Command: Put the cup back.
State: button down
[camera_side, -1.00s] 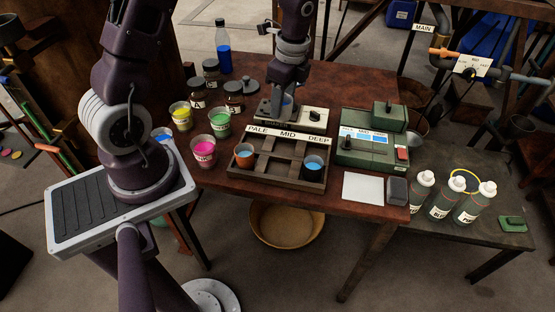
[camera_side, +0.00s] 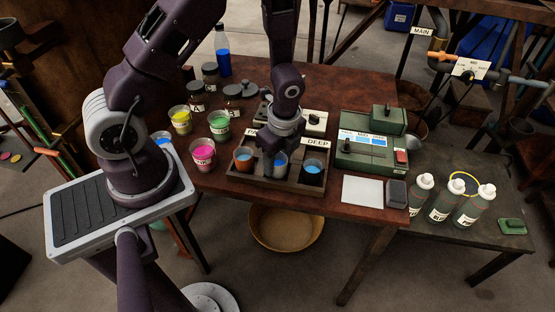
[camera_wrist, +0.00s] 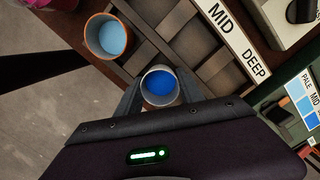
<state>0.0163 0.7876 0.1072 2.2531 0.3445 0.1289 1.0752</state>
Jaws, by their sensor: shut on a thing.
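My gripper (camera_side: 279,150) is shut on a clear cup of blue liquid (camera_side: 278,167), which shows between the fingers in the wrist view (camera_wrist: 159,86). The cup is upright at the middle front place of the wooden rack (camera_side: 275,186). I cannot tell whether its base touches the rack floor. An orange-rimmed cup of pale blue liquid (camera_side: 243,158) stands in the left front place and also shows in the wrist view (camera_wrist: 107,37). Another clear cup with blue liquid (camera_side: 312,172) stands in the right front place. My arm hides part of the PALE, MID, DEEP label strip.
Behind the rack is a pale device with a black knob (camera_side: 314,122). A green meter (camera_side: 372,150) stands to the right. Pink (camera_side: 203,153), green (camera_side: 219,124) and yellow (camera_side: 180,118) cups stand to the left. A white sheet (camera_side: 362,190) lies at the front right.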

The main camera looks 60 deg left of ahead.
jog(key=c, duration=0.7)
grip_release()
jog(key=shift+f, duration=0.1)
notch_tip(320, 180, up, 20)
jog(key=s+d+n+t, duration=0.2)
jog(key=n, duration=0.2)
jog(key=s+d+r+n+t, duration=0.1)
jog(key=s+r+n, duration=0.2)
jog(key=s+n, duration=0.1)
jog(key=s+d+r+n+t+h, duration=0.1)
jog(key=s+r+n, duration=0.2)
jog(key=s, duration=0.1)
jog(key=s+d+r+n+t, duration=0.1)
jog(key=s+r+n, duration=0.3)
jog(key=shift+s+n+t, duration=0.15)
jog(key=shift+n+t, duration=0.15)
jog(key=shift+t, duration=0.1)
jog(key=shift+r, duration=0.1)
